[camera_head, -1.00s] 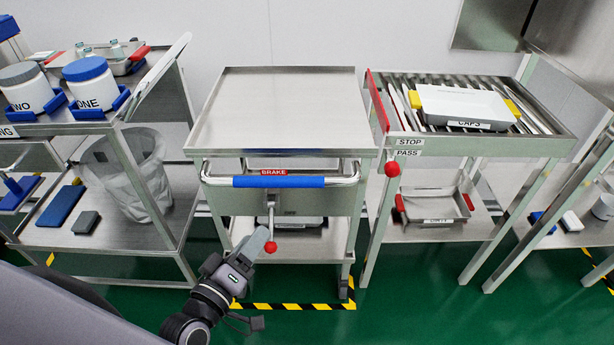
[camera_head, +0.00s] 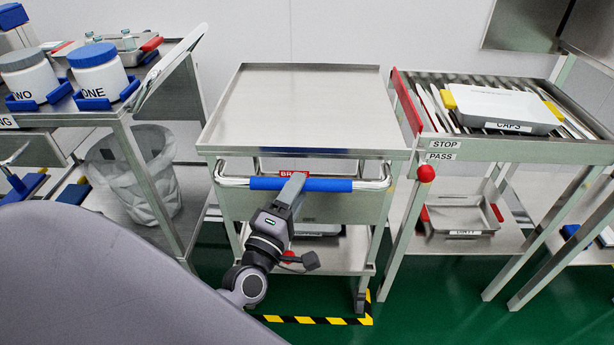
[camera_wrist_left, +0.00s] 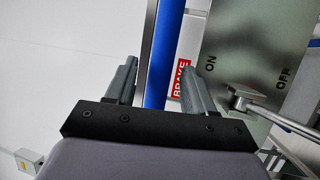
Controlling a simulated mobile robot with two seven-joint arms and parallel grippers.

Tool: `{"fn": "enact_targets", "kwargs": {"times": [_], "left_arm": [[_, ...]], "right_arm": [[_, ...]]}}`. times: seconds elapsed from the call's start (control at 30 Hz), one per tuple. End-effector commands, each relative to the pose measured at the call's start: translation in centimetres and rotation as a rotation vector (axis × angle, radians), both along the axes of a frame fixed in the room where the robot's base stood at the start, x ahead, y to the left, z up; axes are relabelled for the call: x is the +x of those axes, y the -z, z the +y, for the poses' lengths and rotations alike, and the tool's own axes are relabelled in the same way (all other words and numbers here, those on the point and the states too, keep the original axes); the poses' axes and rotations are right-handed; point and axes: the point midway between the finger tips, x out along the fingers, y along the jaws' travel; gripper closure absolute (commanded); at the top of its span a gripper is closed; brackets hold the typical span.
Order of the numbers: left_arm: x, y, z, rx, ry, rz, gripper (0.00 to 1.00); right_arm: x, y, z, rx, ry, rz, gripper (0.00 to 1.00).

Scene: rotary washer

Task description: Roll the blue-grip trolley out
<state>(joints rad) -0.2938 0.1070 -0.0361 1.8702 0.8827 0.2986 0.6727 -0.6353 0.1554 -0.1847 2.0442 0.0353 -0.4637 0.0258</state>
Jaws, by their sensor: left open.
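The trolley (camera_head: 300,105) is a steel cart with a bare flat top, standing in the middle of the head view. Its push bar has a blue grip (camera_head: 330,185) along the front. My left gripper (camera_head: 293,183) is in front of the bar at the grip's left half, partly hiding the red BRAKE label. In the left wrist view the blue grip (camera_wrist_left: 164,55) runs between the two open fingers (camera_wrist_left: 155,80). The BRAKE label (camera_wrist_left: 181,79), ON and OFF marks and a metal lever (camera_wrist_left: 245,100) show beyond. Whether the fingers touch the grip cannot be told. My right gripper is not in view.
A shelf unit with jars ONE (camera_head: 97,72) and TWO (camera_head: 28,78) stands to the left. A roller table (camera_head: 500,150) with a CAPS tray (camera_head: 497,104) stands close on the right. Yellow-black tape (camera_head: 320,320) marks the green floor (camera_head: 430,300) around the trolley.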

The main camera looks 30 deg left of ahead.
Motion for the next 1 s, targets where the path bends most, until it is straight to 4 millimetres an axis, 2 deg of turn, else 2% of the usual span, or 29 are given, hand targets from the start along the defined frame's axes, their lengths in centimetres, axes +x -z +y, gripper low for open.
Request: {"fn": "enact_targets", "kwargs": {"times": [0.1, 0.3, 0.7, 0.77, 0.8, 0.87, 0.9, 1.0], "left_arm": [[1.7, -0.4, 0.3, 0.000, -0.001, -0.002, 0.46], [3.7, -0.8, 0.5, 0.001, 0.000, 0.000, 0.46], [4.4, -0.9, 0.6, 0.002, 0.001, 0.002, 0.46], [4.3, -0.9, 0.6, 0.002, 0.001, 0.002, 0.63], [4.3, -0.9, 0.6, 0.002, 0.001, 0.002, 0.76], [4.3, -0.9, 0.6, 0.002, 0.001, 0.002, 0.95], [4.3, -0.9, 0.6, 0.002, 0.001, 0.002, 1.00], [4.3, -0.9, 0.6, 0.002, 0.001, 0.002, 1.00]], "right_arm": [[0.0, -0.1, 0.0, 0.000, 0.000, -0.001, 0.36], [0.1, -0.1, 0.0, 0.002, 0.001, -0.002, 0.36], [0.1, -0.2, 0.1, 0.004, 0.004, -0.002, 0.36], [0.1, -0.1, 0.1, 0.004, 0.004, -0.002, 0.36], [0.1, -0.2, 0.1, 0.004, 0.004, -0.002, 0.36], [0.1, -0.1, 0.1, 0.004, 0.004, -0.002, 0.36], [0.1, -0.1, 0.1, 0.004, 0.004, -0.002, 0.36], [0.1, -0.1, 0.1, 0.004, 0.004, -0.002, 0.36]]}}
